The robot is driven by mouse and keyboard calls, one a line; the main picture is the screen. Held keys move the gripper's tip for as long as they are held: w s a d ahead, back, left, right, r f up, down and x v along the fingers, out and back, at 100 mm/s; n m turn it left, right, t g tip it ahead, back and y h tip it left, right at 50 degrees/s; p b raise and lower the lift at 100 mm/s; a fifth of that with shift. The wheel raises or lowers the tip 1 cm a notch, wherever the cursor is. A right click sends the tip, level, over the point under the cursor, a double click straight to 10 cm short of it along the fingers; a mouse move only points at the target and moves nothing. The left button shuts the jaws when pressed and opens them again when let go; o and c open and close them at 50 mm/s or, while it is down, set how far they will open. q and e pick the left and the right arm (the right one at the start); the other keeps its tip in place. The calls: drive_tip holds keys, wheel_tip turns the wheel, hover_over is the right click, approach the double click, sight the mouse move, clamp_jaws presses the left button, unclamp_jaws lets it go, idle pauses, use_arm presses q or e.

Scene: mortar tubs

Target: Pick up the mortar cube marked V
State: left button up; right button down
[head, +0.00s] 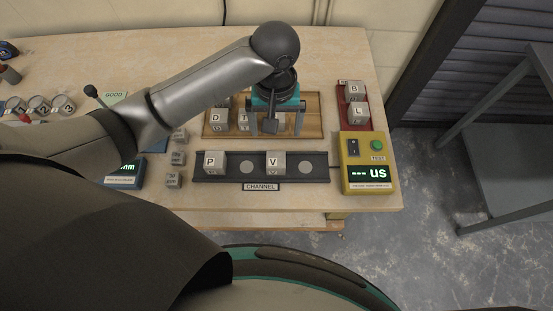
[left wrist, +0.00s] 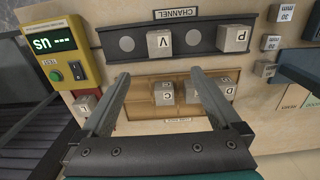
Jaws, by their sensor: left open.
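The mortar cube marked V (head: 275,163) is a grey cube seated in the dark channel rack (head: 315,158), between two pale round spots. It also shows in the left wrist view (left wrist: 158,42), upside down, beyond my fingertips. My left gripper (head: 276,128) is open and empty, over the wooden tray (head: 314,116) just behind the rack. In the left wrist view its two fingers (left wrist: 160,76) are spread apart, short of the V cube. Part of the tray and some of its cubes are hidden by the gripper. My right gripper is not in view.
The P cube (head: 215,162) sits at the rack's left end. The D cube (head: 217,119) and other cubes stand in the tray. A yellow tester (head: 367,181) is right of the rack; a red tray (head: 367,120) with B and L cubes is behind it.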

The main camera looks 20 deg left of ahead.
use_arm(q)
drive_tip(key=b, duration=0.2)
approach(276, 159)
drive_tip(key=f, duration=0.5)
drive_tip(key=shift+w+a+f, duration=0.1)
drive_tip(key=shift+w+f, duration=0.05)
drive_tip(key=shift+w, duration=0.15)
drive_tip(key=shift+s+f, duration=0.2)
drive_tip(key=shift+f, duration=1.15)
drive_tip(key=shift+s+f, duration=0.15)
drive_tip(key=shift+f, duration=1.2)
drive_tip(key=shift+c, duration=0.2)
drive_tip(key=shift+r, duration=0.1)
clamp_jaws()
